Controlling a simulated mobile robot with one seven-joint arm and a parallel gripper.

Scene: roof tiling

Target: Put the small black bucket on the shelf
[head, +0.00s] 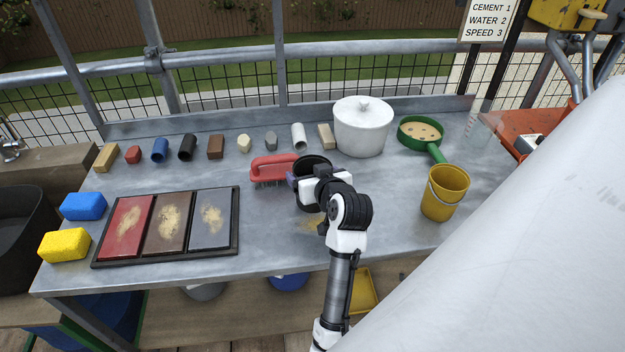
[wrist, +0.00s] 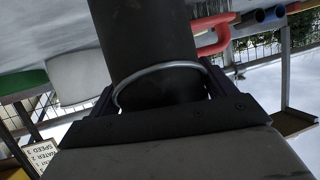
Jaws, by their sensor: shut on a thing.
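The small black bucket (head: 314,163) is at the middle of the metal table, mostly hidden behind my gripper (head: 308,184) in the head view. My gripper is shut on the bucket. In the wrist view the bucket (wrist: 150,40) fills the space between the fingers, its metal handle crossing its side. I cannot tell whether its base touches the tabletop. A wooden shelf (head: 232,312) runs under the table, holding a grey bucket (head: 205,291), a blue bucket (head: 288,282) and a yellow container (head: 363,292).
A red-handled brush (head: 272,168) lies close left of the bucket. A white lidded pot (head: 362,128), green sieve (head: 420,130) and yellow bucket (head: 444,194) stand right. Sample tiles (head: 170,225) and two sponges (head: 84,206) lie left. Several small blocks line the back.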

